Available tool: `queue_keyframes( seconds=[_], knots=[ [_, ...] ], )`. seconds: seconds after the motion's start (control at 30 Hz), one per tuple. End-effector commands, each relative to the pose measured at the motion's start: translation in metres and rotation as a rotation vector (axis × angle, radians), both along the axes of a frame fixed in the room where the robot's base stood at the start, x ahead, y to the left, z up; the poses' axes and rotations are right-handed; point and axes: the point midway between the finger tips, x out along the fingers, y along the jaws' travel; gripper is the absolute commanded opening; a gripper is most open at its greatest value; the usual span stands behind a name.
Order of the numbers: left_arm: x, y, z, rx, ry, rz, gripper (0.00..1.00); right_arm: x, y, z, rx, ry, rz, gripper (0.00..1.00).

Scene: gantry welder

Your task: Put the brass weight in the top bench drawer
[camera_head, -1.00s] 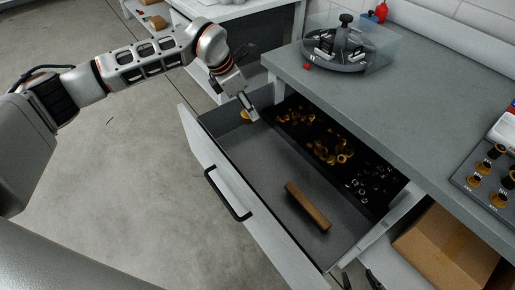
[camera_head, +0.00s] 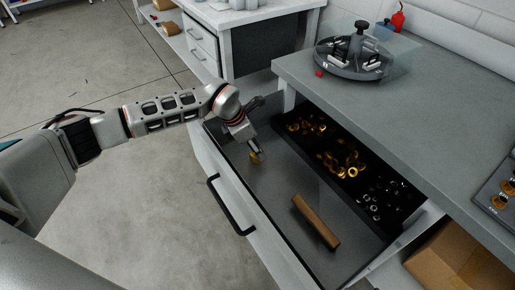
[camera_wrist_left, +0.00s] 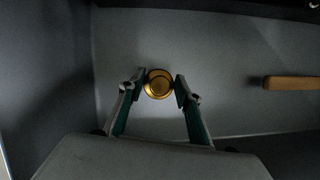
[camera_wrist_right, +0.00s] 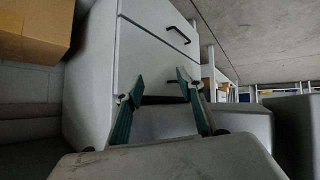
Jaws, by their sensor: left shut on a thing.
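The brass weight (camera_head: 254,158) is small, round and gold, inside the open top bench drawer (camera_head: 278,190), near its far left end. In the left wrist view the weight (camera_wrist_left: 158,84) sits between my left fingertips. My left gripper (camera_head: 257,150) reaches down into the drawer and is shut on the weight, whose lower part shows below the fingers. I cannot tell whether the weight touches the drawer floor. My right gripper (camera_wrist_right: 162,85) is open and empty in the right wrist view, in front of a pale drawer front (camera_wrist_right: 145,55).
A brown wooden bar (camera_head: 316,222) lies in the drawer's near half. A black tray (camera_head: 352,170) with brass and silver fittings lies along the bench side. The bench top (camera_head: 400,115) overhangs it. The drawer handle (camera_head: 230,205) juts out. A cardboard box (camera_head: 445,258) sits below right.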

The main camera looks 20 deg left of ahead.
Motion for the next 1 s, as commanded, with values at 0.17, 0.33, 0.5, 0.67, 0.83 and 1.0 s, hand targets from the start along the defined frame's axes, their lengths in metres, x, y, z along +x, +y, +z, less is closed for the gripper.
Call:
queue_keyframes(
  seconds=[0.17,0.33,0.5,0.67,0.83,1.0],
  knots=[
    [0.002,-0.001,0.0,-0.002,-0.007,-0.001,0.0,0.004,0.002,0.007,0.005,-0.013,0.002,0.38],
    [0.002,-0.001,-0.001,-0.002,-0.007,-0.001,0.0,0.003,0.002,0.005,0.004,-0.01,0.003,0.38],
    [0.001,0.0,-0.004,-0.001,-0.004,0.0,0.5,0.002,0.002,0.004,0.003,-0.006,0.002,0.38],
    [0.001,0.0,-0.004,-0.001,-0.004,0.0,0.5,0.001,0.002,0.003,0.002,-0.004,0.002,0.38],
    [0.001,0.0,-0.004,-0.001,-0.004,0.0,0.5,0.001,0.001,0.002,0.001,-0.004,0.001,0.38],
    [0.0,0.004,0.012,0.001,-0.009,0.001,0.5,0.004,0.0,0.009,0.001,-0.014,0.0,0.38]
  ],
)
